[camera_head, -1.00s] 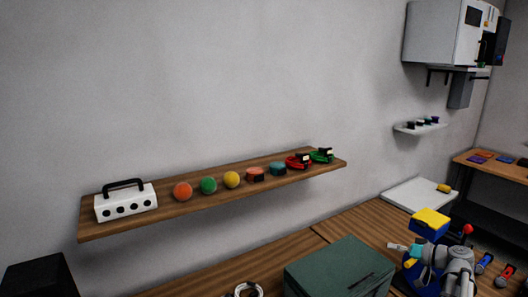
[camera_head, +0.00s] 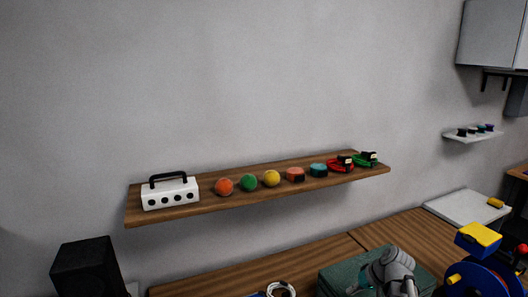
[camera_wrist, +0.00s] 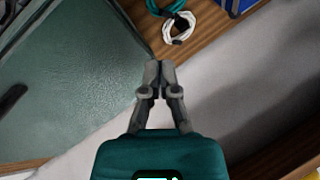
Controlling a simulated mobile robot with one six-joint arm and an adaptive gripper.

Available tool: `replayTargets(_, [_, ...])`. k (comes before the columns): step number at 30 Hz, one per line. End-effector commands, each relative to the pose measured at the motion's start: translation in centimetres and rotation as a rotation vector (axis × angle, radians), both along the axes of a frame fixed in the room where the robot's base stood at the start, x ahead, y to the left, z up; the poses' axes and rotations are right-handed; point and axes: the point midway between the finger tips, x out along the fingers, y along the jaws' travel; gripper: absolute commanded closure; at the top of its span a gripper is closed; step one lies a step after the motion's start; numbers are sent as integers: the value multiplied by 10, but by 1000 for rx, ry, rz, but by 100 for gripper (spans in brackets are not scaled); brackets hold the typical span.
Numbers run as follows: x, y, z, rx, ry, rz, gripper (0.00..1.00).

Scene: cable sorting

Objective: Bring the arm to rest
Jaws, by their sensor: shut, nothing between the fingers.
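My gripper (camera_wrist: 158,72) shows in the wrist view with its two grey fingers together and nothing between them. The green case (camera_wrist: 85,75) lies beyond and to the left of the fingers in that view. In the head view, part of my grey arm (camera_head: 390,268) is in front of the green case (camera_head: 345,273), at the bottom right. The fingers are not clear in the head view.
A wooden shelf (camera_head: 215,207) on the wall holds a white box (camera_head: 170,195), several coloured balls and coils. A white cable coil (camera_wrist: 180,27) lies on the desk (camera_wrist: 215,30) near a teal cable (camera_wrist: 170,8). A black box (camera_head: 85,267) stands at left.

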Motion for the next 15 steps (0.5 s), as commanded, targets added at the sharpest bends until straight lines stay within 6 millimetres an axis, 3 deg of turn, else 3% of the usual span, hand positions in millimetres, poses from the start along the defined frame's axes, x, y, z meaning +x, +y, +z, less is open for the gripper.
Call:
replayTargets(3, [-9, 25, -8, -71, 55, 13, 100])
replayTargets(15, [-35, 80, -25, -331, 175, 16, 100])
